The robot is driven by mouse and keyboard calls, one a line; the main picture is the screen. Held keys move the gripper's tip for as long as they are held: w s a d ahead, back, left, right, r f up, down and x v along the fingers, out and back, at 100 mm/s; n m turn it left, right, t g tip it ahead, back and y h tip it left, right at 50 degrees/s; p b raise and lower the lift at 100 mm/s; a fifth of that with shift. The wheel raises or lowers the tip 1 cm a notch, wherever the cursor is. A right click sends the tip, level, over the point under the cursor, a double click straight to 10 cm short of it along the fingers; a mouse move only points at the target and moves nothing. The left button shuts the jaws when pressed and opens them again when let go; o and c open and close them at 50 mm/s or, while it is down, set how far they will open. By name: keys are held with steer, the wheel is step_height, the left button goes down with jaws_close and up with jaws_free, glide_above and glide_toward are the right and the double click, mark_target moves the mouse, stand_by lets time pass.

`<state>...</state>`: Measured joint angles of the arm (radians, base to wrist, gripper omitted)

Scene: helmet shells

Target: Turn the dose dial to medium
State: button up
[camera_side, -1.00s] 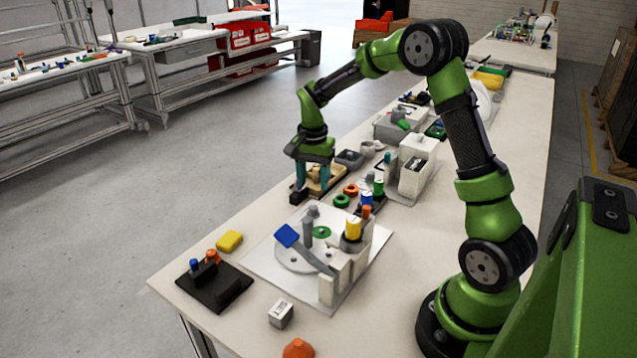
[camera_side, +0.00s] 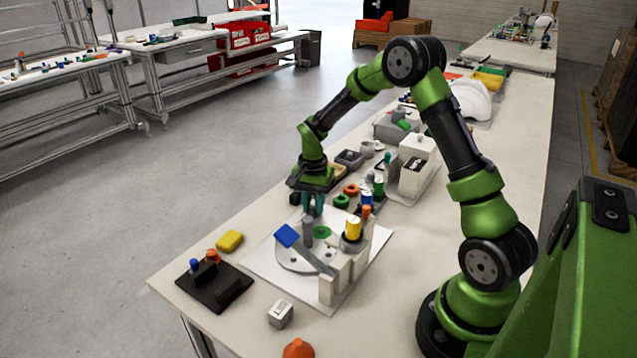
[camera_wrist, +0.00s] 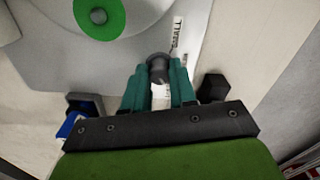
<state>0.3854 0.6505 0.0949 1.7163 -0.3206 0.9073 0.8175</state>
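Printed label text shows beside the knob, but I cannot read a medium mark. My gripper (camera_side: 313,211) points down close behind the grey post. In the wrist view its teal fingers (camera_wrist: 159,77) stand on either side of the knob. I cannot tell whether they touch it.
A blue square paddle (camera_side: 287,235) and a yellow cylinder (camera_side: 353,228) stand on the same plate near the gripper. Green and orange rings (camera_side: 351,190) lie behind. A black block (camera_side: 214,286) with pegs and a yellow block (camera_side: 229,241) are at the front left.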

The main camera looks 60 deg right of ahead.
jaws_close()
steer(key=shift+n, duration=0.3)
steer(key=n, duration=1.1)
stand_by(0.4)
steer(key=o, duration=0.5)
jaws_free()
steer(key=shift+o, duration=0.2)
